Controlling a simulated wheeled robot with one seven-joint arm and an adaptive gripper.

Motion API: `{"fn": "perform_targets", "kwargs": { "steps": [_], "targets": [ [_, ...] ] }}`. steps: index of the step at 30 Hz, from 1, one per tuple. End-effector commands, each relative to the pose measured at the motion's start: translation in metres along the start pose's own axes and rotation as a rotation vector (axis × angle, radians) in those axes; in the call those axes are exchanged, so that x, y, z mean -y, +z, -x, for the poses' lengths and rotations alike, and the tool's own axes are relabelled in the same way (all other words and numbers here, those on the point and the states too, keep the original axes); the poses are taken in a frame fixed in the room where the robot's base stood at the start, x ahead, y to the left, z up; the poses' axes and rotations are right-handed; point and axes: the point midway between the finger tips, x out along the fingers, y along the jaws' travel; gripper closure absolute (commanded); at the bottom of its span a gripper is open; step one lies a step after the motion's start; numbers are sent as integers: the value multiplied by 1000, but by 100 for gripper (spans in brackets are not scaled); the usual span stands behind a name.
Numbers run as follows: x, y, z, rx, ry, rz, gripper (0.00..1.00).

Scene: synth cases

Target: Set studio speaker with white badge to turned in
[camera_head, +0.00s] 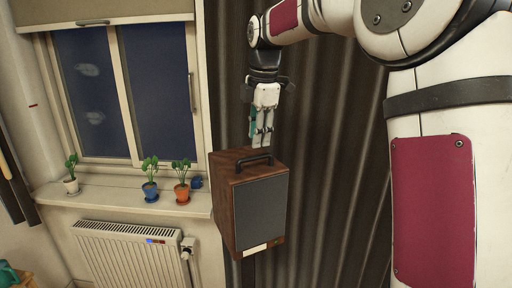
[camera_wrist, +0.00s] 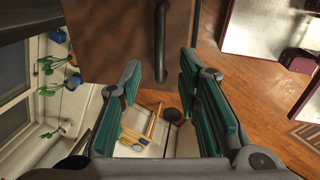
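The studio speaker (camera_head: 249,203) is a brown wooden box with a dark grey front, a white badge (camera_head: 256,249) low on that front and a black handle (camera_head: 254,160) on top. Its front faces toward the lower right in the head view. My gripper (camera_head: 261,142) points down just above the handle. In the wrist view my gripper (camera_wrist: 158,65) is open, its teal-padded fingers apart. The handle (camera_wrist: 161,40) shows in line with the gap between them, against the brown top (camera_wrist: 120,25). I cannot tell whether the handle is between the fingertips or just beyond them.
A window sill (camera_head: 110,196) with several small potted plants is left of the speaker, above a white radiator (camera_head: 130,250). A dark curtain (camera_head: 335,150) hangs behind. What the speaker rests on does not show in the head view.

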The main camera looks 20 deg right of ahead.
Motion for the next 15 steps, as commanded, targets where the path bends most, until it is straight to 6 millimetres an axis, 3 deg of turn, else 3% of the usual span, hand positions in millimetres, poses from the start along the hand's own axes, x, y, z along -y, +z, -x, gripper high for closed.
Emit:
{"fn": "perform_targets", "kwargs": {
  "steps": [7, 15],
  "targets": [
    [0, 0, 46, 1, 3, 0, 69],
    [0, 0, 64, 1, -1, 1, 69]
  ]
}}
